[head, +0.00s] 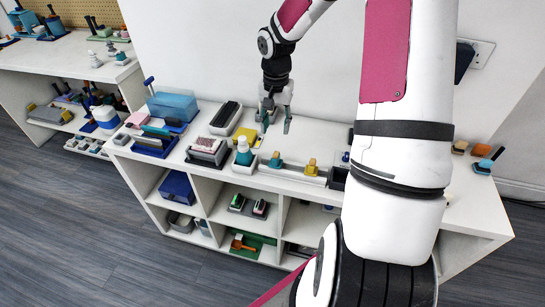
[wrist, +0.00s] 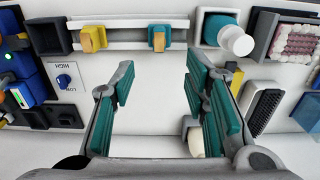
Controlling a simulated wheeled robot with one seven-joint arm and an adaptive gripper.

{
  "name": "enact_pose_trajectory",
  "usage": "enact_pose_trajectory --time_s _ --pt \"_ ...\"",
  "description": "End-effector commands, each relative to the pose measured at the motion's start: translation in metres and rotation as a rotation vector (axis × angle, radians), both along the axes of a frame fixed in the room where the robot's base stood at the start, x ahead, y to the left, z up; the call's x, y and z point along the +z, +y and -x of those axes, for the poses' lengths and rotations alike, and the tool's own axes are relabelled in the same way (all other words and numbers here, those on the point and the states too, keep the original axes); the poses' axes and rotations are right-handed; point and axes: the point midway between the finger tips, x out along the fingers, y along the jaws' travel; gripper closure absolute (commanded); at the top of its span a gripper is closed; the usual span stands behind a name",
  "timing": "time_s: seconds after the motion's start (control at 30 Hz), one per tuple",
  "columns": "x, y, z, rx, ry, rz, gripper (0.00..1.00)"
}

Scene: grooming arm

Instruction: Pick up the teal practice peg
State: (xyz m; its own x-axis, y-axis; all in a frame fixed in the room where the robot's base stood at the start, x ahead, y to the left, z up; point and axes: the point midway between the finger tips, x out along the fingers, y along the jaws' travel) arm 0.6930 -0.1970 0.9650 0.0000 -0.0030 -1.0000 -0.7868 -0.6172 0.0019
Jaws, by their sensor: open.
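The teal practice peg (head: 275,159) appears to be the teal-topped piece with a tan part, standing at the left of a pale rail on the white counter. In the wrist view it is likely the teal piece with a tan front (wrist: 158,38), at the top. A yellow peg (head: 311,167) stands to its right on the same rail and also shows in the wrist view (wrist: 93,39). My gripper (head: 274,123) is open and empty above the counter, behind the rail. In the wrist view its teal-padded fingers (wrist: 158,86) are wide apart over bare white surface, short of the rail.
A yellow item in a tray (head: 246,136) is close to my gripper's left. A small cream cylinder (wrist: 196,140) is beside the right finger in the wrist view. A blue box (head: 173,105) stands farther left.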

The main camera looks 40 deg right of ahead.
Motion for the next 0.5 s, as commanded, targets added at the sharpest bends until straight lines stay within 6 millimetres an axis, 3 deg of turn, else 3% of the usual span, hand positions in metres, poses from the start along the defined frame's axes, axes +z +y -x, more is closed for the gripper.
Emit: enact_pose_trajectory --time_s 0.3,0.5 --pt "-0.055 0.001 0.0 -0.002 0.003 -0.007 0.58" --pt "-0.081 0.0 0.0 -0.003 0.001 -0.004 0.58"
